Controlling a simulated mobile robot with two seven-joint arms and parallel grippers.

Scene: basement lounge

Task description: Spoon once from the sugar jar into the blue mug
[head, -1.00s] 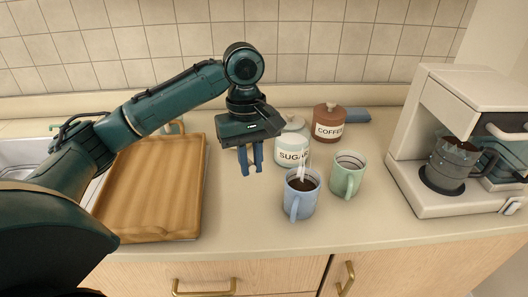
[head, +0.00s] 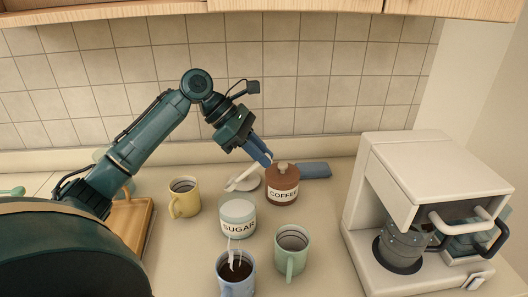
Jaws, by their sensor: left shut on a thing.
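The sugar jar (head: 238,222), white and labelled SUGAR, stands in the middle of the counter. Its top looks pale, and I cannot tell whether that is sugar or a lid. The blue mug (head: 236,288) stands in front of it at the bottom edge, partly cut off, with dark drink and white wisps above it. My left gripper (head: 264,161) is behind the jar, beside the coffee jar, tilted down to the right. It is shut on a white spoon (head: 242,178), which slants down to the left over a pale round dish (head: 249,184). My right gripper is out of view.
A brown coffee jar (head: 283,185) stands right beside the gripper, with a blue cloth-like item (head: 315,170) behind it. A green mug (head: 292,250), a yellow mug (head: 184,198) and a wooden board (head: 133,238) surround the jar. A coffee machine (head: 395,190) fills the right.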

